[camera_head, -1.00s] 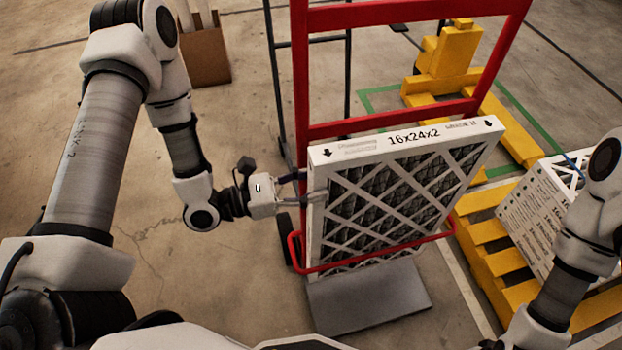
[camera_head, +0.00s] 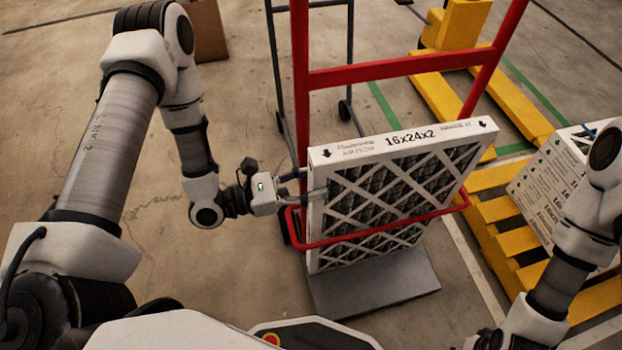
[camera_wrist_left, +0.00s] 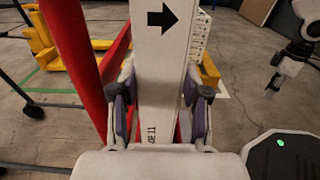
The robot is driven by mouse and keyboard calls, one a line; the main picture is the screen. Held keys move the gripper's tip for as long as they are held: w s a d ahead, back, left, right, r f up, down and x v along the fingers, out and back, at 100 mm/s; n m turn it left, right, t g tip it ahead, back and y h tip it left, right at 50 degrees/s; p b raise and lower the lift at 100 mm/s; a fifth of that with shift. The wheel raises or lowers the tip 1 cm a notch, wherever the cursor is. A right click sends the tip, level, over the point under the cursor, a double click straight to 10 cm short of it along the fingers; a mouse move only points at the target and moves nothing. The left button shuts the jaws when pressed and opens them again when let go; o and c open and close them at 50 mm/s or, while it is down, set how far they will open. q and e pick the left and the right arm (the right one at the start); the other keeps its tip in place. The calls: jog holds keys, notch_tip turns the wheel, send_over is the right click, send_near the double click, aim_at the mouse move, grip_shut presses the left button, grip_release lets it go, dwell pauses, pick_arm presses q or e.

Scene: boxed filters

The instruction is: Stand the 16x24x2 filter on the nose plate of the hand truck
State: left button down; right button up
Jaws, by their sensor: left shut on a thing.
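The 16x24x2 filter (camera_head: 402,140) is a white-framed panel with dark pleats behind a white lattice, its printed edge up. It is upright, slightly tilted in the picture, between the red uprights of the hand truck (camera_head: 390,71) and the red hoop (camera_head: 390,229) crossing its face. The grey nose plate (camera_head: 385,284) is below it; I cannot tell whether the lower edge touches it. My left gripper (camera_head: 303,187) is shut on the filter's left side edge; the left wrist view shows its pads on both sides of the white edge (camera_wrist_left: 160,70). My right gripper (camera_wrist_left: 272,85) shows small in that view, its fingers unclear.
A yellow pallet (camera_head: 497,208) at the right carries a stack of white printed filters (camera_head: 545,190), close to my right arm. A yellow pallet jack (camera_head: 455,30) stands behind. A dark-framed cart (camera_head: 275,70) is behind the truck's left side.

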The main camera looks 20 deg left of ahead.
pick_arm(q)
jog(key=shift+c, duration=2.4)
grip_release()
jog(key=v, duration=1.2)
